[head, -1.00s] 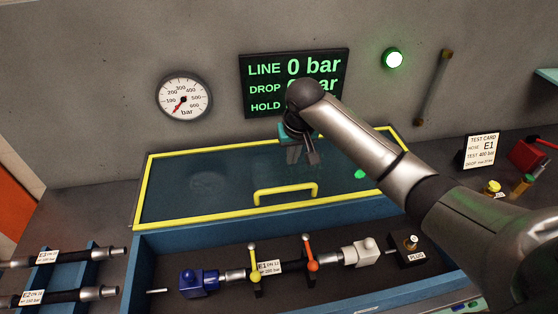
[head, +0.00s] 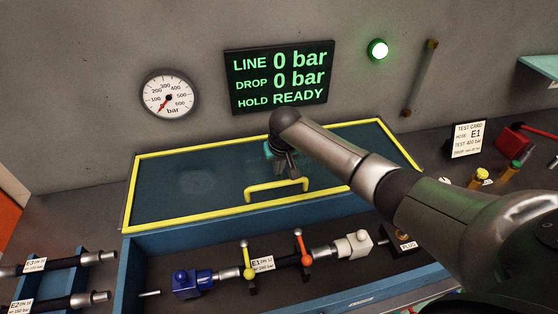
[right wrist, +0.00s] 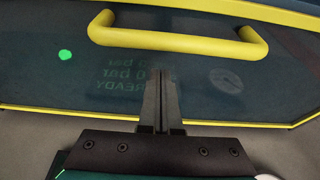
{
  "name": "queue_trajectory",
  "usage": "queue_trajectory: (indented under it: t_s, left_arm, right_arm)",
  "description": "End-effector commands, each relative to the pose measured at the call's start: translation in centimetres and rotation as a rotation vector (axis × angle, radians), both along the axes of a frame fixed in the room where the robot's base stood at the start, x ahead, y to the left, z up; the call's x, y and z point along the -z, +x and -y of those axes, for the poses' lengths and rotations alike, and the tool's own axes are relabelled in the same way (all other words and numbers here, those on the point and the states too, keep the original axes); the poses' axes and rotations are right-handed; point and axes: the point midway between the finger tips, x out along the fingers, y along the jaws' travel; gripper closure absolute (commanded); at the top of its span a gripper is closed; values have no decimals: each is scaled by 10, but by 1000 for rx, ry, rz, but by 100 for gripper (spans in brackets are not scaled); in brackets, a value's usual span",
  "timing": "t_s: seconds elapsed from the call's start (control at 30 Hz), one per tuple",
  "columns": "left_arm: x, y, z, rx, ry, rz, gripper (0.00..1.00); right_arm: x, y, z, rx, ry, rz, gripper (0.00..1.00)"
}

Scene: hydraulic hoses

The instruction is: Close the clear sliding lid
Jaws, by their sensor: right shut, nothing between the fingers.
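The clear sliding lid (head: 215,178) has a yellow frame and lies at the back of the blue test box (head: 140,262), against the wall side. The front of the box is uncovered. The lid's yellow handle (head: 277,187) stands near its front edge and also shows in the right wrist view (right wrist: 180,42). My right gripper (head: 291,172) is over the lid, just behind the handle. In the right wrist view its fingers (right wrist: 161,75) are together and empty, pointing toward the handle, apart from it. My left gripper is not in view.
In the open box lie hose E1 (head: 262,263), a blue block (head: 186,284), a white block (head: 354,245) and yellow and orange clamps. A plug block (head: 402,240) is at the right. More hoses (head: 50,265) lie at the left. The display (head: 279,77) reads READY.

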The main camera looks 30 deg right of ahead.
Motion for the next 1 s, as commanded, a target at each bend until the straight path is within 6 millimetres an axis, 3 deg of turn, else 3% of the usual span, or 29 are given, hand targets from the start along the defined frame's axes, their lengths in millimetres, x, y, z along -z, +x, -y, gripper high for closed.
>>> queue_trajectory:
  t_s: [0.1, 0.4, 1.0]
  left_arm:
    - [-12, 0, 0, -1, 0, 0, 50]
    - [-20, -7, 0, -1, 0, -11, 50]
    - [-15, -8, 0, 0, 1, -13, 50]
  right_arm:
    - [-8, -13, -2, -2, -2, 2, 100]
    - [-10, -30, -6, 0, -3, 1, 100]
    - [-9, -26, -7, 0, 0, 2, 100]
